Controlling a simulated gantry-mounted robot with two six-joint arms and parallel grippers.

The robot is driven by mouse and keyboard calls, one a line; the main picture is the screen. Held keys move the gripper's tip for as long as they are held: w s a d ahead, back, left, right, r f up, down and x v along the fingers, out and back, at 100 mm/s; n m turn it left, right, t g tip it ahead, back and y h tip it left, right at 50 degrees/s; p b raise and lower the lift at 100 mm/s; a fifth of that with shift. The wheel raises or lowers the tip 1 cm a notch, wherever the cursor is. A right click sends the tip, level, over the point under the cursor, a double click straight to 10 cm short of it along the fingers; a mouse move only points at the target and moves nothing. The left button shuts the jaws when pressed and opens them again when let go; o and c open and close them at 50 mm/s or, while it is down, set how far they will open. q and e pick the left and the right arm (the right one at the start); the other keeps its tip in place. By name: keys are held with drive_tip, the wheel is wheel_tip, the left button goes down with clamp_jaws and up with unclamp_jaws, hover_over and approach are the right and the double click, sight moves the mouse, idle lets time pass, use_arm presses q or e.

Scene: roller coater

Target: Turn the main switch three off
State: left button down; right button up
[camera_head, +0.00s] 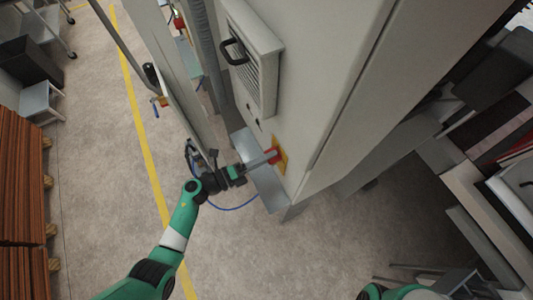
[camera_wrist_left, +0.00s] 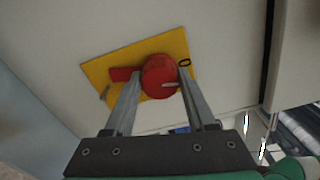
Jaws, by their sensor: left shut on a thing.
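The main switch is a red rotary knob (camera_wrist_left: 159,76) on a yellow plate (camera_wrist_left: 96,69), mounted on the side of a pale grey cabinet. In the head view the red knob (camera_head: 272,155) and yellow plate (camera_head: 281,156) sit low on the cabinet. My left gripper (camera_head: 267,158) reaches in from the left and is shut on the knob. In the left wrist view its two fingers (camera_wrist_left: 157,82) lie on either side of the round red part. A red bar sticks out to the left of it. A small pale mark shows on the knob.
The cabinet (camera_head: 325,75) has a vented box (camera_head: 255,55) with a black handle above the switch. A metal ledge (camera_head: 262,178) juts out near my gripper. An open door panel (camera_head: 170,75) stands to the left. Stacked brown boards (camera_head: 22,200) are at far left.

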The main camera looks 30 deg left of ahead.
use_arm(q)
drive_tip(key=shift+r+n+p, duration=0.1)
drive_tip(key=shift+n+p, duration=0.45)
drive_tip(key=shift+n, duration=0.65)
drive_tip(key=shift+c, duration=1.1)
unclamp_jaws()
drive_tip(key=v, duration=1.1)
drive_tip(key=shift+s+a, duration=0.2)
drive_tip(key=shift+s, duration=0.1)
